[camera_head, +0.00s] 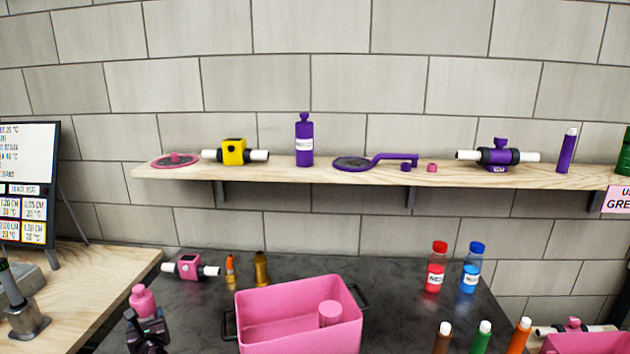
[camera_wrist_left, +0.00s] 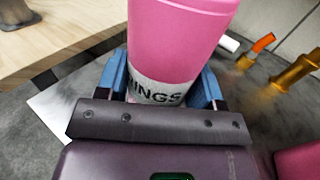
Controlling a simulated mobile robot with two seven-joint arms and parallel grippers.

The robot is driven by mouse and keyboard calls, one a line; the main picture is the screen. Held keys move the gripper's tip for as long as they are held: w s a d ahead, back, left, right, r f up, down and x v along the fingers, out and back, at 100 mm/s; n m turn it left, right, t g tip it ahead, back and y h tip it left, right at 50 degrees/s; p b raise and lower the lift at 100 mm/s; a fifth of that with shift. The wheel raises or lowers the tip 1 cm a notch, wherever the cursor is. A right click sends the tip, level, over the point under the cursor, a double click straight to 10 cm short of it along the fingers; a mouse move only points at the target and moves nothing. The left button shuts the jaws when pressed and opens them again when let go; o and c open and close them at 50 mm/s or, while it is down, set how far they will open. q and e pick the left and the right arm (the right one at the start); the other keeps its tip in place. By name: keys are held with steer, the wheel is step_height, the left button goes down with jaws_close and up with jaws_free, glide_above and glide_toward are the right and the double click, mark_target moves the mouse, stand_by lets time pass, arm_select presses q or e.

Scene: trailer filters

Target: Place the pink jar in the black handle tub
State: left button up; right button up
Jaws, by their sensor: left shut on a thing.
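The pink jar (camera_head: 143,301) is at the lower left of the head view, upright in my left gripper (camera_head: 147,322). In the left wrist view the jar (camera_wrist_left: 178,45) fills the top middle, with a white label, and the blue finger pads of my left gripper (camera_wrist_left: 162,85) press on both its sides. The pink tub with black handles (camera_head: 293,320) stands on the dark counter to the right of the gripper, apart from it. A pink cylinder (camera_head: 330,313) is inside the tub. My right gripper is not in view.
A pink valve (camera_head: 189,267), a small orange-capped item (camera_head: 230,269) and a brass piece (camera_head: 261,268) stand behind the tub. Red (camera_head: 436,268) and blue (camera_head: 472,268) bottles stand to its right. Several markers are at the front right. A wooden shelf (camera_head: 385,176) runs above.

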arm_select(q)
steer(key=s+d+r+m+h+b, duration=0.1)
steer(key=s+d+r+m+h, duration=0.1)
steer(key=s+d, duration=0.6)
steer(key=s+d+r+m+t+h+b, duration=0.1)
steer(key=s+d+r+m+h, duration=0.1)
steer(key=s+d+r+h, duration=0.2)
steer(key=s+d+r+m+t+h+b, duration=0.1)
steer(key=s+d+r+m+h, duration=0.1)
steer(key=s+d+r, duration=0.6)
steer(key=shift+s+d+r+h, duration=0.2)
steer(key=shift+s+d+h, duration=0.3)
steer(key=shift+s+d, duration=1.8)
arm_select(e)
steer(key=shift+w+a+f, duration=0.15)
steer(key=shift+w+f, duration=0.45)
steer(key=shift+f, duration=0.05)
